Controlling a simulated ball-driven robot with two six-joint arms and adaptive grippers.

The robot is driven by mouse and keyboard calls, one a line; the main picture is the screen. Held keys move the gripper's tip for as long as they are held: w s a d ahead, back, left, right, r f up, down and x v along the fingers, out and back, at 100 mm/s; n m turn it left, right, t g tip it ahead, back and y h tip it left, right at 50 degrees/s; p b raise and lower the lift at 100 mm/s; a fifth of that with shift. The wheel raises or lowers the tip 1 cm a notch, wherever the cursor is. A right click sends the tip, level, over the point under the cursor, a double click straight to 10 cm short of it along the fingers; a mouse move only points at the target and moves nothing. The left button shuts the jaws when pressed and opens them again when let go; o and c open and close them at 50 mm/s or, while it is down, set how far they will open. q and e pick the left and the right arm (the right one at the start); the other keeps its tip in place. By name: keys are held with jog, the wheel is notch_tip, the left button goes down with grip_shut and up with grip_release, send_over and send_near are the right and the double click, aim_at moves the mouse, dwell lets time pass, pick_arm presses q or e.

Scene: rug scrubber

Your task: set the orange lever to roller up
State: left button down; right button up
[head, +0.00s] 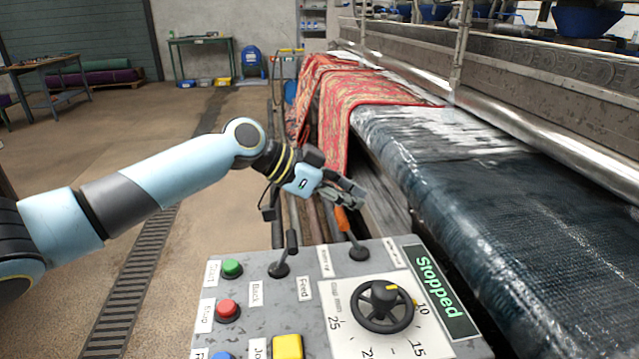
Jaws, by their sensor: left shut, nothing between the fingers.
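The orange lever (342,219) stands at the back of the grey control panel (262,318), right of a black lever. Its orange grip leans away from me and a little left above a dark round base. A label beside its base is too small to read surely. My left gripper (358,196) is shut and empty, just above and beyond the orange grip. I cannot tell whether the fingers touch it. My right gripper is not in view.
The panel also has a black lever (291,242), a green button (232,267), a red button (227,310), a yellow button (288,347), a black handwheel (382,305) and a display reading "Stopped" (439,290). A wet conveyor bed (480,200) with a red rug (365,95) lies right.

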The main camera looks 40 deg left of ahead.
pick_arm(q)
jog(key=shift+w+r, duration=0.1)
jog(key=shift+r, duration=0.4)
jog(key=s+a+r, duration=0.2)
jog(key=s+a, duration=0.3)
jog(key=s, duration=0.1)
jog(key=shift+s+r+b, duration=0.2)
jog(key=shift+b, duration=0.1)
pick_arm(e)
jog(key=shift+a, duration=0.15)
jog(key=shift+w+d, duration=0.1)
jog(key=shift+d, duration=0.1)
pick_arm(q)
jog(key=shift+a, duration=0.1)
